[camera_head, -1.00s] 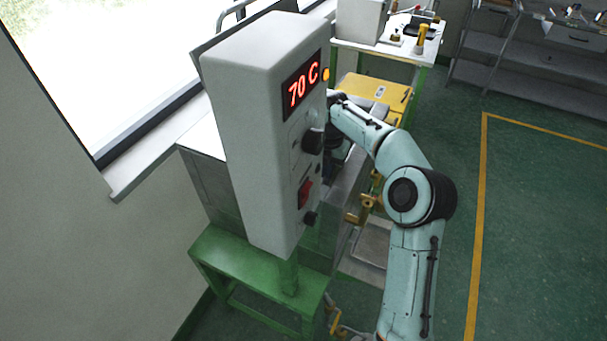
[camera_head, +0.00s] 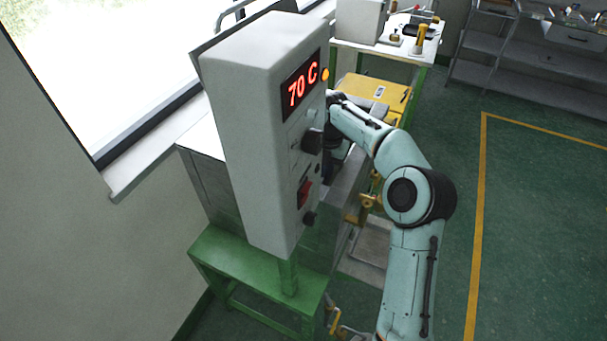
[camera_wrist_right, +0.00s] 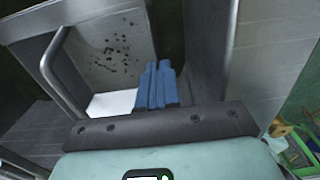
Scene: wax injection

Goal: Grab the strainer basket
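The strainer basket cannot be made out for certain. In the right wrist view, a light metal panel (camera_wrist_right: 112,45) with a cluster of dark holes or specks may be part of it. A bent metal tube (camera_wrist_right: 55,75) stands at that panel's left. My right gripper (camera_wrist_right: 158,68) has its blue fingers side by side, pointing in between metal walls. They look closed together, and nothing shows between them. In the head view, the control box hides most of the right gripper and the inside of the machine. My left gripper is in neither view.
A grey control box (camera_head: 245,140) reading 70 C stands on a green stand (camera_head: 255,265) in front of the metal tank (camera_head: 205,185). A yellow box (camera_head: 375,92) and a white table (camera_head: 385,48) are behind. The green floor at right is clear.

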